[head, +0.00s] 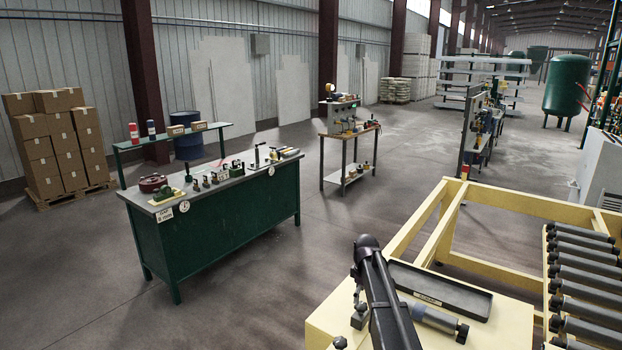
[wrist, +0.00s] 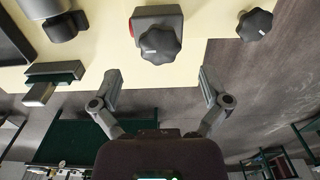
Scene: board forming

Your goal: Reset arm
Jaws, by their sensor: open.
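My gripper (wrist: 159,88) shows in the wrist view with its two fingers spread wide apart and nothing between them. Its tips are near the edge of a cream machine top (wrist: 100,57). A black knob on a grey base with a red side (wrist: 158,38) lies just beyond the gap between the fingers. In the head view my dark arm rises over the cream machine top (head: 330,318) at the bottom; I cannot make out the gripper's fingers there.
A black tray (head: 440,289) and a grey cylinder with a black knob (head: 432,318) sit beside my arm. A second knob (wrist: 255,24) and a green-and-grey block (wrist: 52,82) are near the fingers. A roller bed (head: 582,270) is right; a green bench (head: 225,232) is left. Open floor lies between.

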